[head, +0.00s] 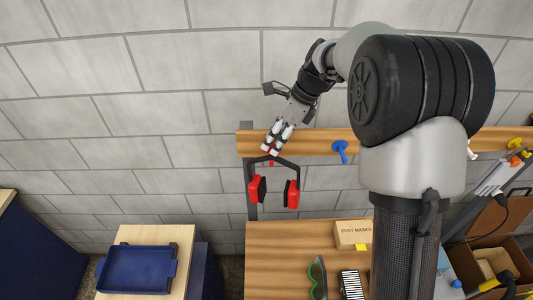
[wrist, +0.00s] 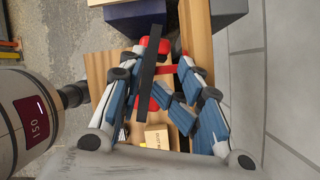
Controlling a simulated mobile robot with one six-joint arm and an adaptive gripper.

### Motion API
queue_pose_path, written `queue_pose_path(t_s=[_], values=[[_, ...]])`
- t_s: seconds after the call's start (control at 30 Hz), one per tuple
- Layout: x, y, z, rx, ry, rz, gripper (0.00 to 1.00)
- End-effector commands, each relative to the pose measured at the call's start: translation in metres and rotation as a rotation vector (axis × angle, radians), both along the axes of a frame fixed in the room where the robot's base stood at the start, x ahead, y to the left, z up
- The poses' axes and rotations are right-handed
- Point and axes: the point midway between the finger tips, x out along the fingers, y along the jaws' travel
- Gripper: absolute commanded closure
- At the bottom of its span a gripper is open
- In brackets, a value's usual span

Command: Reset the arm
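My gripper (head: 274,140) is in front of the wooden rail on the wall, just above a pair of red and black earmuffs (head: 292,193). The earmuffs hang by their black headband from a small red peg (head: 271,162), with both red cups hanging down. In the wrist view my gripper (wrist: 158,63) has its blue-padded fingers spread apart. The dark headband of the earmuffs (wrist: 152,75) shows in the gap between the fingers. I see no finger closed on it, and whether a finger touches it I cannot tell.
The wooden rail (head: 315,143) also carries a blue peg (head: 340,151). Below is a wooden bench (head: 280,265) with a dust masks box (head: 352,234) and green-rimmed goggles (head: 317,278). A blue tray (head: 137,270) lies on a stand at lower left. The wall is close behind my gripper.

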Motion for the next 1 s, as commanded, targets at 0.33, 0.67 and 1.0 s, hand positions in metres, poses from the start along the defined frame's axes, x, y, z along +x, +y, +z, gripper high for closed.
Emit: queue_pose_path(t_s=[0.33,0.67,1.0], values=[[-0.006,-0.021,0.05,0.002,0.01,0.004,0.68],[-0.018,-0.025,0.053,-0.014,-0.024,0.06,0.68],[-0.115,-0.047,0.018,-0.191,-0.321,0.577,0.68]])
